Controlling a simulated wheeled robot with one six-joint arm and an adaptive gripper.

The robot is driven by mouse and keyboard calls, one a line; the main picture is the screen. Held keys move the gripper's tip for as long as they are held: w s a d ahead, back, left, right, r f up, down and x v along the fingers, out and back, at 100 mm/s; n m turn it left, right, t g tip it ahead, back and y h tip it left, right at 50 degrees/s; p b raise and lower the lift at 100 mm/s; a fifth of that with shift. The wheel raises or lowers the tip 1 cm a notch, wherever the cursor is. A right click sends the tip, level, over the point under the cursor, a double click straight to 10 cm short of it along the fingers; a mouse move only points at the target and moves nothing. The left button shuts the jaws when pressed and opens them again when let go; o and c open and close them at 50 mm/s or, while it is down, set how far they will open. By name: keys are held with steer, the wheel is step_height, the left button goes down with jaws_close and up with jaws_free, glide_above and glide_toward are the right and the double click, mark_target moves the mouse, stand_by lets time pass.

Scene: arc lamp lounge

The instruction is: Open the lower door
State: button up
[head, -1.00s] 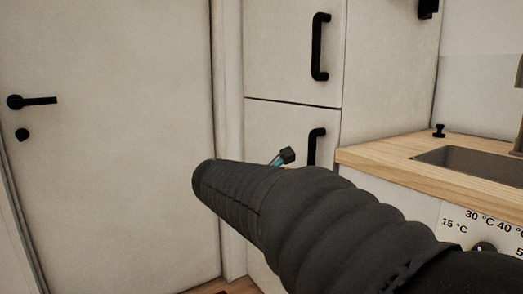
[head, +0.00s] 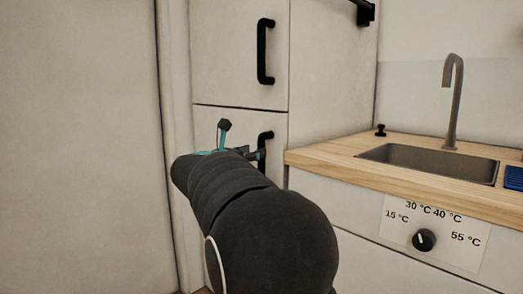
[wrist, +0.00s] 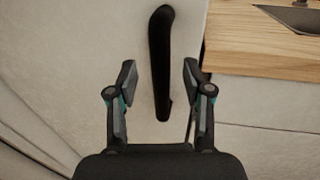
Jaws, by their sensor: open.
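The lower door (head: 240,118) is a pale cabinet door below the upper one, and it looks closed. Its black vertical bar handle (head: 265,140) shows at the door's right side, partly hidden by my gripper and arm. In the wrist view the handle (wrist: 160,65) runs upright ahead of my gripper. My gripper (wrist: 159,80) is open and empty, with one finger on each side of the handle's lower part. I cannot tell how deep the handle sits between the fingers. In the head view my gripper (head: 242,140) is close to the handle.
The upper door (head: 235,50) has its own black handle (head: 265,52). A wooden counter (head: 330,152) with a sink (head: 430,160) and tap (head: 452,100) stands close on the right. A temperature dial (head: 424,240) is on the front below. A pale door (head: 75,150) is at the left.

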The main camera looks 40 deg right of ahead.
steer(key=shift+x, duration=2.4)
